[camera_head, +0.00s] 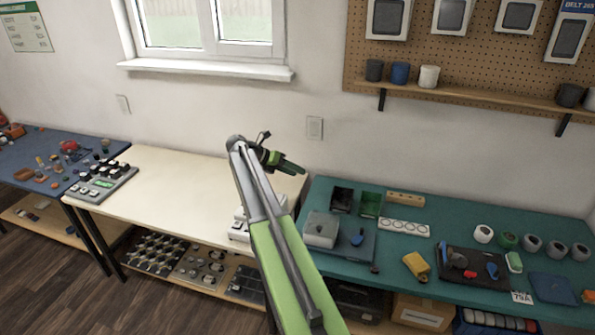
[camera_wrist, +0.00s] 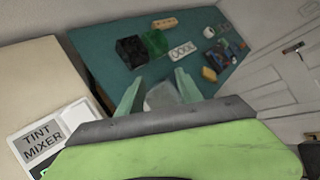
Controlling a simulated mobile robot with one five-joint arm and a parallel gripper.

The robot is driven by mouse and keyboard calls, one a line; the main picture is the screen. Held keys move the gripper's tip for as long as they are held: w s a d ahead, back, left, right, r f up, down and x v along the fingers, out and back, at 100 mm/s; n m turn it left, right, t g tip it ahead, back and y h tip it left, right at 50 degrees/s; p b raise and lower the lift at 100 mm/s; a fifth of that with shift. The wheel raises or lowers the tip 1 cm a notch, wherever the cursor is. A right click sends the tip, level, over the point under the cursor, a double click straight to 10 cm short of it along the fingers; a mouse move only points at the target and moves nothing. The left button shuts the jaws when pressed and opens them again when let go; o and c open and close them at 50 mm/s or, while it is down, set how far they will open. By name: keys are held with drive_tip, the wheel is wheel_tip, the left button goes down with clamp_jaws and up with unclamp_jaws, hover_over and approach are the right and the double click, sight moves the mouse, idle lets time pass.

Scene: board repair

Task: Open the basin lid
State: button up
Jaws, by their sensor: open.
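A grey box-shaped basin with a pale, flat lid (camera_head: 321,226) stands at the left of the teal table, on a grey-blue tray (camera_head: 348,251). The lid looks shut. My gripper (camera_head: 288,165) is raised above the gap between the cream table and the teal table, up and left of the basin. In the wrist view my open gripper (camera_wrist: 158,78) has its two green fingers apart with nothing between them. A grey surface, probably the basin lid (camera_wrist: 162,97), shows beyond the fingers, partly hidden by the gripper body.
A blue tool (camera_head: 357,238) lies beside the basin. Black (camera_head: 342,198) and green (camera_head: 370,203) open bins stand behind it. A white strip with rings (camera_head: 404,227) and a yellow item (camera_head: 416,265) are to the right. A tint mixer (camera_wrist: 42,143) stands left; the cream table (camera_head: 160,185) is mostly clear.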

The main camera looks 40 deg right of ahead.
drive_tip(key=s+a+f+t+y, duration=0.1)
drive_tip(key=s+a+f, duration=0.1)
drive_tip(key=a, duration=0.8)
drive_tip(key=s+a+f+t+y, duration=0.1)
drive_tip(key=a+f+t, duration=0.15)
drive_tip(key=a, duration=0.85)
drive_tip(key=s+a+f+m+y, duration=0.2)
drive_tip(key=s+a+m+y, duration=0.2)
drive_tip(key=a+m, duration=0.6)
drive_tip(key=s+a+f+m+y, duration=0.3)
drive_tip(key=s+a+m, duration=0.5)
drive_tip(key=a+m, duration=0.3)
drive_tip(key=shift+s+a+f+m+t+y, duration=0.25)
drive_tip(key=shift+s+f+m+t+y, duration=0.1)
drive_tip(key=shift+m+t+y, duration=0.15)
drive_tip(key=shift+c, duration=0.7)
